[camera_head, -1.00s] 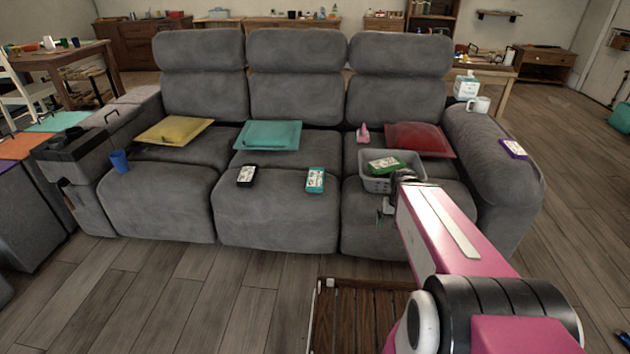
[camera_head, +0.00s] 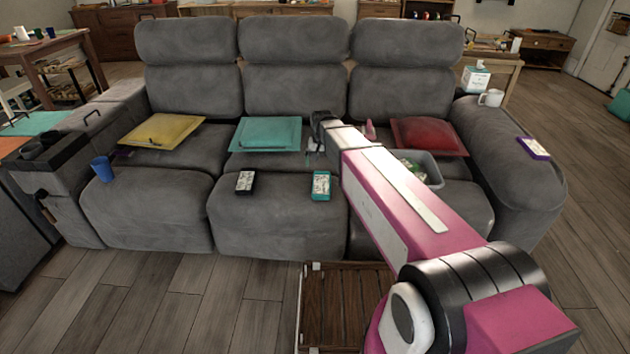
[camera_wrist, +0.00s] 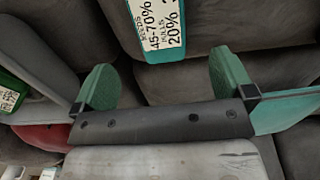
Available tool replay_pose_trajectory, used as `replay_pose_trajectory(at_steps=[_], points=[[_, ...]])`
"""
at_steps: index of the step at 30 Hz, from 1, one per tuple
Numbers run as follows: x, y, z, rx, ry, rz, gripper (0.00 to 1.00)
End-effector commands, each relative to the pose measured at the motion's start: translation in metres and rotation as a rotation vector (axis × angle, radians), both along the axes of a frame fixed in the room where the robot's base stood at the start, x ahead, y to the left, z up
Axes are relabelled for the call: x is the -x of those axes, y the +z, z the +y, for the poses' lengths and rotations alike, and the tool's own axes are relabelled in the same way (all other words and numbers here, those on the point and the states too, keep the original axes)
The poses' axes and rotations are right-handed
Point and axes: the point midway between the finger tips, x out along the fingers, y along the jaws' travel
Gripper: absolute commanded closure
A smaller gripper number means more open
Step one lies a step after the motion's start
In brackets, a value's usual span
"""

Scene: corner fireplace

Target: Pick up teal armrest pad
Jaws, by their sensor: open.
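A flat teal pad (camera_head: 26,122) lies at the far left edge of the head view, on a grey surface behind an orange pad. A square teal cushion (camera_head: 266,134) lies on the middle sofa seat; part of it shows at the right of the wrist view (camera_wrist: 292,108). I cannot tell for certain which is the armrest pad. My gripper (camera_wrist: 165,80) is open and empty, its two green fingers wide apart over the seat. In the head view its fingers are mostly hidden, just right of the teal cushion.
A yellow cushion (camera_head: 165,131) and a red cushion (camera_head: 428,136) lie on the outer seats. A blue cup (camera_head: 103,169), a black box (camera_head: 245,183) and a teal-white box (camera_head: 321,186) stand or lie forward. A grey basket (camera_head: 432,171) is partly behind my arm. A mug (camera_head: 491,98) stands on the right armrest.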

Motion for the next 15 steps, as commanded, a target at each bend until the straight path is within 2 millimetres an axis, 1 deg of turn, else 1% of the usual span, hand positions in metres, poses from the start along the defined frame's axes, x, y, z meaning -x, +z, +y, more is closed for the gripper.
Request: replay_pose_trajectory(at_steps=[5, 12, 15], points=[[0.0, -0.012, 0.001, 0.001, -0.001, 0.002, 0.0], [0.0, -0.045, 0.0, 0.0, 0.0, 0.001, 0.0], [0.0, -0.054, 0.0, 0.0, 0.0, 0.001, 0.0]])
